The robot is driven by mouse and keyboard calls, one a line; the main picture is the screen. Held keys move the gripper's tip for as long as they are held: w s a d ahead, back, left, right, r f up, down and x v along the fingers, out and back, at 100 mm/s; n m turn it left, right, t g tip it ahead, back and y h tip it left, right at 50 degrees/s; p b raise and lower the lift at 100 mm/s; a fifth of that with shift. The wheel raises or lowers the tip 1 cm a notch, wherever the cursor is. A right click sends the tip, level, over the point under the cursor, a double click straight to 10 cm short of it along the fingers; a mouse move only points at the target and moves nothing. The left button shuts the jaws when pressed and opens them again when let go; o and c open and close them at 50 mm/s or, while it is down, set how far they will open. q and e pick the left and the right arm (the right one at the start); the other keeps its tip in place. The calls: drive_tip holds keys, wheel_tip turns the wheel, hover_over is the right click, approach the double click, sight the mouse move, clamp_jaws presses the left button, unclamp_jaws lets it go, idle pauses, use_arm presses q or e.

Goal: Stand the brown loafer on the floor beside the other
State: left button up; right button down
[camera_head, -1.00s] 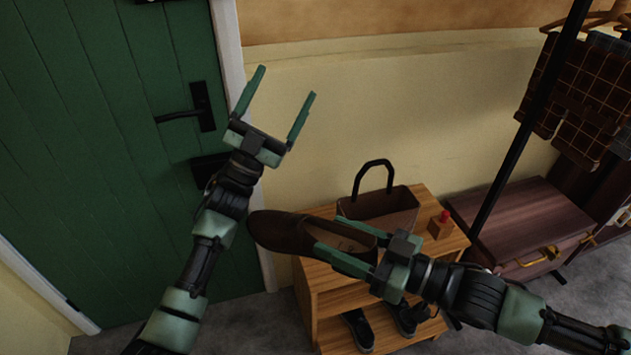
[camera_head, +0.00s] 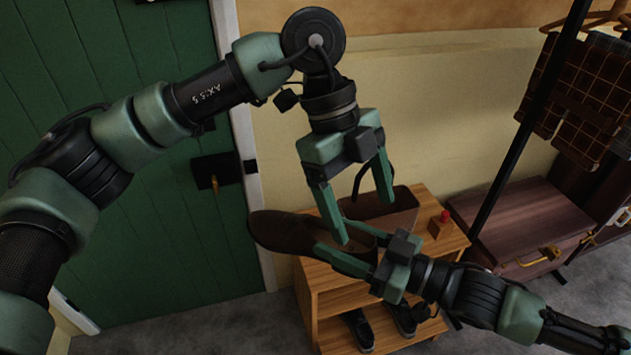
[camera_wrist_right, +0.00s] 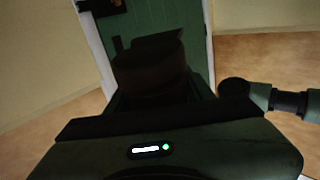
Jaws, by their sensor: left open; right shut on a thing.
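The brown loafer (camera_head: 285,231) is in the air in front of the bench, toe to the left in the head view. My right gripper (camera_head: 336,252) is shut on it near its open heel end. In the right wrist view the loafer (camera_wrist_right: 150,68) is a dark shape ahead of the gripper. My left gripper (camera_head: 364,222) is open and points down above the heel end of the loafer, with nothing seen between its fingers. I cannot tell if it touches the shoe. No second brown loafer can be made out on the floor.
A wooden shoe bench (camera_head: 335,303) carries a brown bag (camera_head: 397,216) and a small block with a red knob (camera_head: 441,226). Dark shoes (camera_head: 359,330) are on its lower shelf. A green door (camera_head: 170,260) is at left, a dark cabinet (camera_head: 525,225) and clothes rack (camera_head: 535,110) at right.

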sight(315, 234)
use_arm(q)
drive_tip(key=w+a+n+t+y, duration=0.1)
drive_tip(key=a, duration=0.1)
drive_tip(key=w+a+n+y, duration=0.1)
drive_tip(key=a, duration=0.1)
drive_tip(key=w+a+n+t+y, duration=0.1)
drive_tip(key=a+n, duration=0.1)
drive_tip(key=shift+w+a+r+t+y, duration=0.1)
drive_tip(key=shift+w+a+t+y, duration=0.2)
drive_tip(key=shift+a+y, duration=0.1)
wheel_tip(315, 234, down, 12)
drive_tip(key=shift+r, duration=0.1)
drive_tip(key=c, duration=1.6)
drive_tip(key=shift+c, duration=0.7)
use_arm(e)
drive_tip(key=shift+c, duration=2.4)
unclamp_jaws()
